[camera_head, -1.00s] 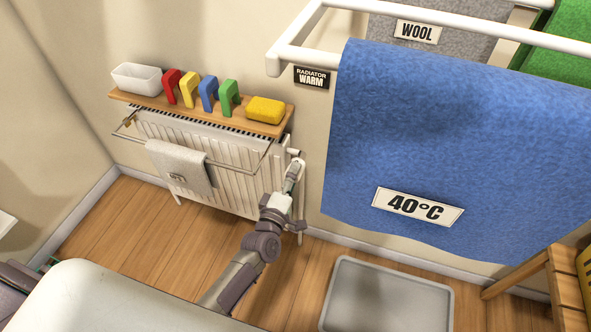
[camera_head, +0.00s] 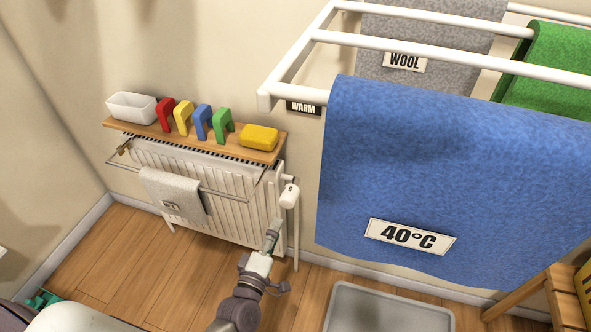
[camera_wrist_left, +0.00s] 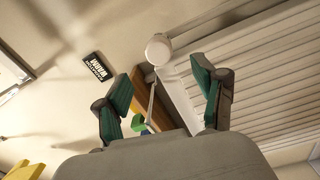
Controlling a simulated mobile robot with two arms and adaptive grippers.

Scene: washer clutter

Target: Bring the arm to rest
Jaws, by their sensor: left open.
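My left gripper (camera_head: 273,234) is at the right end of the radiator, below the white valve knob (camera_head: 289,196), with a small gap between them in the head view. In the left wrist view, its two teal fingers (camera_wrist_left: 163,85) are spread apart with nothing held between them. The valve knob (camera_wrist_left: 158,48) shows beyond the fingertips there. My arm reaches up from the bottom of the head view.
A radiator (camera_head: 215,192) carries a wooden shelf (camera_head: 190,139) with a white bin, coloured pieces and a yellow sponge. A grey towel (camera_head: 172,192) hangs on its rail. A blue towel (camera_head: 440,170) hangs at right. A grey tray (camera_head: 390,310) lies below.

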